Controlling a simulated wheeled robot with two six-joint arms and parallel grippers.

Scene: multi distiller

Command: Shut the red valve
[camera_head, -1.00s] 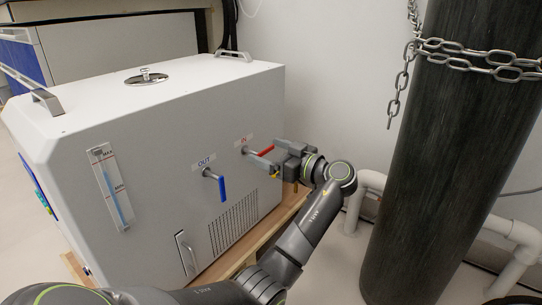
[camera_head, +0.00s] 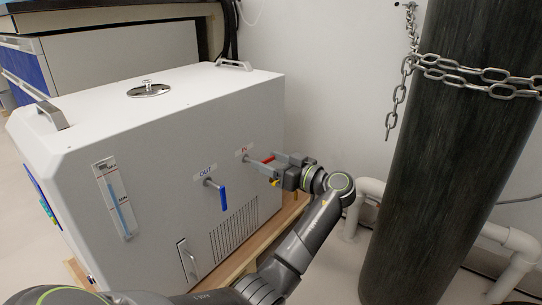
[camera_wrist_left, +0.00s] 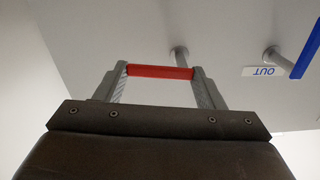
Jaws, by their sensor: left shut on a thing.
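The red valve handle (camera_head: 267,159) is on the side panel of the white distiller (camera_head: 160,160), beside the IN label. My left gripper (camera_head: 274,164) is at this handle and partly hides it in the head view. In the left wrist view, the red handle (camera_wrist_left: 160,72) lies crosswise between the two grey fingers (camera_wrist_left: 162,82), which are shut on it. Its metal stem (camera_wrist_left: 179,55) meets it near its right end there. My right gripper is not in view.
A blue valve handle (camera_head: 223,198) hangs down beside the OUT label, left of the red one. A dark cylinder (camera_head: 450,160) with a chain (camera_head: 480,75) stands at the right. White pipes (camera_head: 510,245) run low behind it.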

